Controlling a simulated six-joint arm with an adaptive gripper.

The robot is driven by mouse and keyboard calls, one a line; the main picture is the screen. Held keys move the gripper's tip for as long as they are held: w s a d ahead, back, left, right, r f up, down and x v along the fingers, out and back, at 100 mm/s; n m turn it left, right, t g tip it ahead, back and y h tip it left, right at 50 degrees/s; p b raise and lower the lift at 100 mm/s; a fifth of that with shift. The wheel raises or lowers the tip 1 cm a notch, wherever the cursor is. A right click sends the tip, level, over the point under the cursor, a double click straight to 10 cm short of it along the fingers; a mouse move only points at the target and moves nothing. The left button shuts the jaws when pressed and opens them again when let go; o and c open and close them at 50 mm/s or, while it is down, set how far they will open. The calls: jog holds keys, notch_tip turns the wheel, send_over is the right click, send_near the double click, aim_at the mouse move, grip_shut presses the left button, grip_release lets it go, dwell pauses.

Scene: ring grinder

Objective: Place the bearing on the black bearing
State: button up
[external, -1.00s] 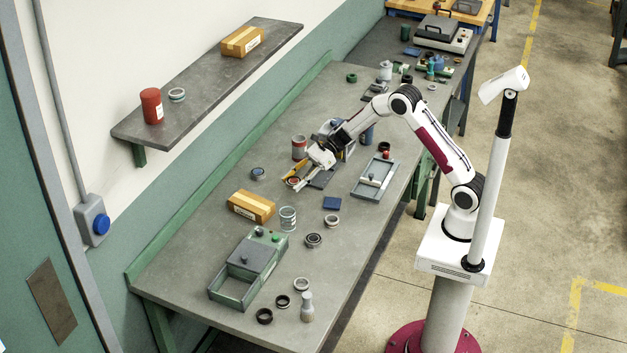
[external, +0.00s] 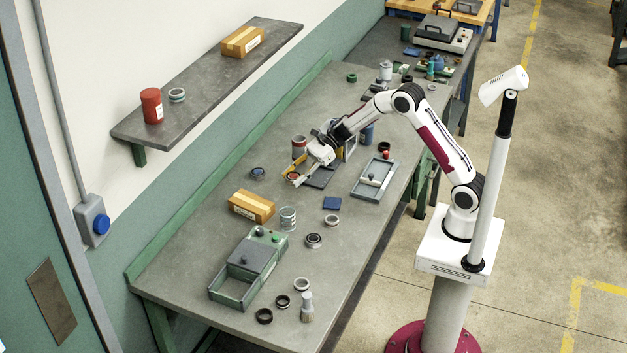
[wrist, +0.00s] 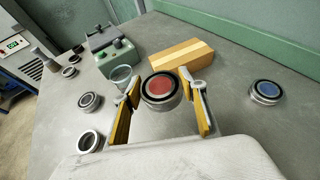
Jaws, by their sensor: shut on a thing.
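A silver bearing with a dark ring and red centre (wrist: 161,87) sits between my gripper's yellow-padded fingers (wrist: 163,104) in the wrist view. My gripper is shut on it. In the external view my gripper (external: 293,178) is over the middle of the bench, left of the grinder area. A dark bearing with a light centre (external: 313,240) lies on the bench nearer the front; it also shows in the wrist view (wrist: 89,102). Black rings (external: 264,316) and (external: 283,301) lie near the front end. I cannot tell which one is the black bearing.
A blue-centred bearing (external: 258,173) lies apart near the wall side. A cardboard box (external: 251,206), a glass-like jar (external: 288,219) and a green-grey box (external: 248,268) stand towards the front.

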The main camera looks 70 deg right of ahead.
jog(key=shift+n+g+y, duration=0.3)
jog(key=shift+n+g, duration=0.3)
jog(key=shift+n, duration=0.1)
jog(key=a, duration=0.2)
jog(key=s+a, duration=0.1)
jog(key=a, duration=0.2)
jog(key=shift+s+a+r, duration=0.25)
jog(key=shift+a+r, duration=0.05)
jog(key=shift+a, duration=0.05)
notch_tip(320, 180, up, 2)
jog(key=n+g, duration=0.7)
jog(key=g, duration=0.1)
send_over(314, 237)
jog(key=shift+a+r+y, duration=0.1)
jog(key=shift+a+y, duration=0.05)
jog(key=shift+y, duration=0.25)
jog(key=shift+f, duration=3.15)
jog(key=shift+f, duration=0.1)
jog(key=shift+f, duration=1.8)
jog(key=shift+f, duration=0.15)
